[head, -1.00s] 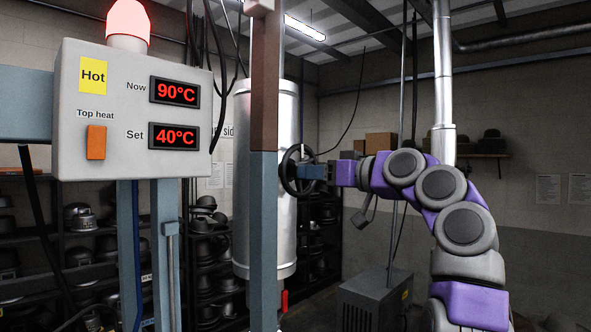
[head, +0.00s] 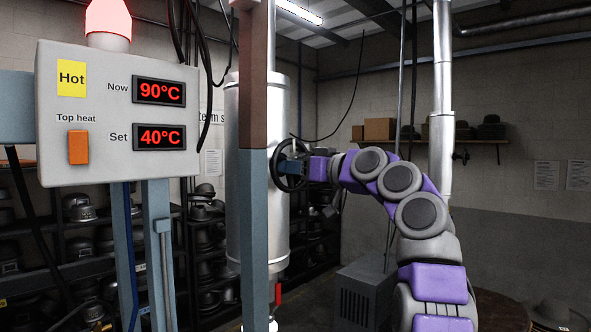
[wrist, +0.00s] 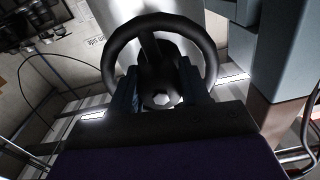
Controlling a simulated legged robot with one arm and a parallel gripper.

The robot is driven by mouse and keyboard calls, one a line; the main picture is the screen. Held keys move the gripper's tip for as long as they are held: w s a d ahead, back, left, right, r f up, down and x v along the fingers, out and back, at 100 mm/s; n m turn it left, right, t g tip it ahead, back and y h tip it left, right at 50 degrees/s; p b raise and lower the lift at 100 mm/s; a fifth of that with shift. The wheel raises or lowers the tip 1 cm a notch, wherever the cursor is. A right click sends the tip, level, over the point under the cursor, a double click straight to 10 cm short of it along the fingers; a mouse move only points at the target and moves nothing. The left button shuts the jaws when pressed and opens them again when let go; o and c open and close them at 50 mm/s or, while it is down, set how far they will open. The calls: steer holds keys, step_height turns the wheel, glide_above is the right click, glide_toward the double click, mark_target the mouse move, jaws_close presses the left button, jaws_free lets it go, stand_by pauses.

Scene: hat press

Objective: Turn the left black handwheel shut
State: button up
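The fingers of my gripper (wrist: 163,85) are apart, one on each side of the hub, within the wheel's outline. I cannot tell whether they touch it.
The post (head: 254,210) stands close left of the wheel, before the silver cylinder (head: 236,130). A control box (head: 105,60) at left reads 90°C now and 40°C set, with a red lamp (head: 108,17) lit. A grey vented box (head: 356,295) stands on the floor below.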

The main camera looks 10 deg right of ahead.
steer(key=shift+s+d, duration=0.15)
steer(key=shift+d, duration=0.15)
steer(key=shift+c, duration=0.8)
steer(key=shift+a, duration=0.1)
steer(key=c, duration=0.3)
steer(key=shift+m, duration=0.5)
steer(key=shift+f, duration=0.1)
steer(key=o, duration=0.7)
steer(key=shift+o, duration=0.2)
steer(key=b+v, duration=0.4)
steer(key=v, duration=1.3)
steer(key=shift+d+b, duration=0.3)
steer(key=shift+b, duration=0.1)
